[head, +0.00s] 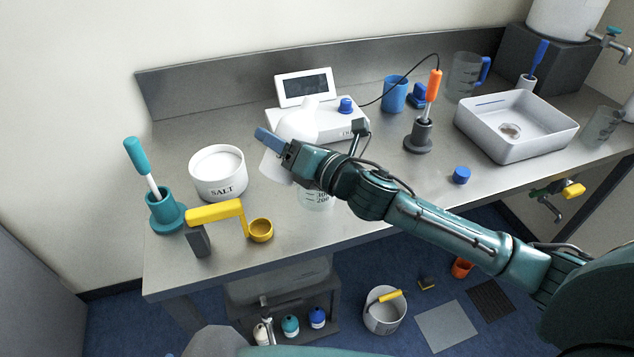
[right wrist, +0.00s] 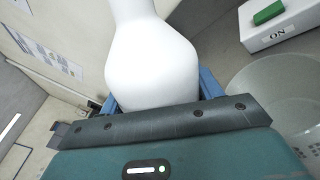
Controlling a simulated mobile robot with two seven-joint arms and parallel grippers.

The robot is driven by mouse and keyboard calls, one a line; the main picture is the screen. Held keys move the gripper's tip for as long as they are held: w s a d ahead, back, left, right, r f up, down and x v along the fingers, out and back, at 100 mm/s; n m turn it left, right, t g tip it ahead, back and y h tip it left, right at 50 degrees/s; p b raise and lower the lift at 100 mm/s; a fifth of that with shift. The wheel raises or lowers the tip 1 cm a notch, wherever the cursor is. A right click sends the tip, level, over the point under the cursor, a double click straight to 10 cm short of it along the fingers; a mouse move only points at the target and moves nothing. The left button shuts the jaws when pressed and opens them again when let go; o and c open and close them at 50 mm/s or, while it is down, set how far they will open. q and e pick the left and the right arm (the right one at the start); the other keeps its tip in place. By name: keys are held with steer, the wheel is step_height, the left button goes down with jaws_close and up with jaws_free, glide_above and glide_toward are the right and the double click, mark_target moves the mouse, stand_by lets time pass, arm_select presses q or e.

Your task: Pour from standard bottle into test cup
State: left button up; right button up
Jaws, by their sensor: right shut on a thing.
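My right gripper (head: 272,141) is shut on a white bottle (head: 299,123), which also shows in the right wrist view (right wrist: 150,65) between the blue fingers. The bottle is held above the table and looks tilted, with its narrow neck toward the back right in the head view. Its mouth is out of sight, and I see no liquid stream. A clear cup with volume marks (head: 318,202) stands on the table below my right wrist, which hides its upper part. The cup shows at the right edge of the wrist view (right wrist: 285,95), beside the bottle. My left gripper is not in view.
A white meter with a screen (head: 303,88) stands behind the bottle. A salt tub (head: 219,186), a yellow-handled scoop (head: 260,231) and a teal brush holder (head: 163,214) stand left. A blue cap (head: 461,175), an orange probe in its stand (head: 419,138) and a white basin (head: 495,144) lie right.

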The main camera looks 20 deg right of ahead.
steer(key=shift+r, duration=0.1)
stand_by(0.3)
steer(key=shift+s+a+m, duration=0.15)
steer(key=shift+a+m, duration=0.1)
steer(key=shift+m, duration=0.35)
steer(key=shift+a+m, duration=0.1)
steer(key=shift+m, duration=0.2)
stand_by(0.6)
steer(key=shift+s+a+f+m+p, duration=0.1)
steer(key=shift+f+m+p, duration=0.1)
steer(key=shift+m+p, duration=0.15)
stand_by(0.4)
